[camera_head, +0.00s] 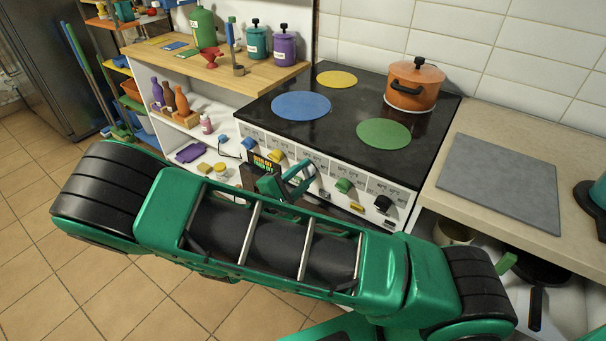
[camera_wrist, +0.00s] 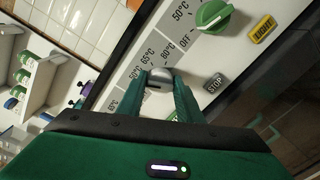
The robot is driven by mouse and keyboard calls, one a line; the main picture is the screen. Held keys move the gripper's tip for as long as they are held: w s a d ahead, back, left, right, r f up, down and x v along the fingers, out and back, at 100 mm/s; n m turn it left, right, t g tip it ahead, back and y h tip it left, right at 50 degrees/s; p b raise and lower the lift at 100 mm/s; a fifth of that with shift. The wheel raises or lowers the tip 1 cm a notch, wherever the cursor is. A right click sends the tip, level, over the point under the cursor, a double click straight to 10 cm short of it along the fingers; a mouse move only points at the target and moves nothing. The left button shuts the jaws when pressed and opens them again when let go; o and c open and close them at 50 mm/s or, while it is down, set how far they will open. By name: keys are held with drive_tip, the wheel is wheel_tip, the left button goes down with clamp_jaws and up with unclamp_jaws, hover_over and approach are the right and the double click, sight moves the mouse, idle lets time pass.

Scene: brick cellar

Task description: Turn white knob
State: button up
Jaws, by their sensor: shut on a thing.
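The white knob (camera_wrist: 159,77) sits on the stove's front panel, between the two fingertips of my gripper (camera_wrist: 162,88) in the wrist view. The green fingers are closed on it from both sides. Temperature labels are printed on the panel beside it. In the head view my gripper (camera_head: 290,183) is at the front of the stove (camera_head: 330,142), and the white knob is hard to make out there behind it.
A green knob (camera_wrist: 213,16) is beside my gripper on the panel, with a yellow button (camera_wrist: 262,28) and a grey STOP button (camera_wrist: 215,82). Blue (camera_head: 249,143), yellow (camera_head: 275,156) and black (camera_head: 383,202) knobs share the panel. An orange pot (camera_head: 413,88) stands on the stove.

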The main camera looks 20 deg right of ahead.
idle(0.3)
drive_tip(key=o, duration=1)
drive_tip(key=shift+o, duration=0.2)
drive_tip(key=shift+a, duration=0.1)
drive_tip(key=v, duration=1)
drive_tip(key=shift+s+a, duration=0.15)
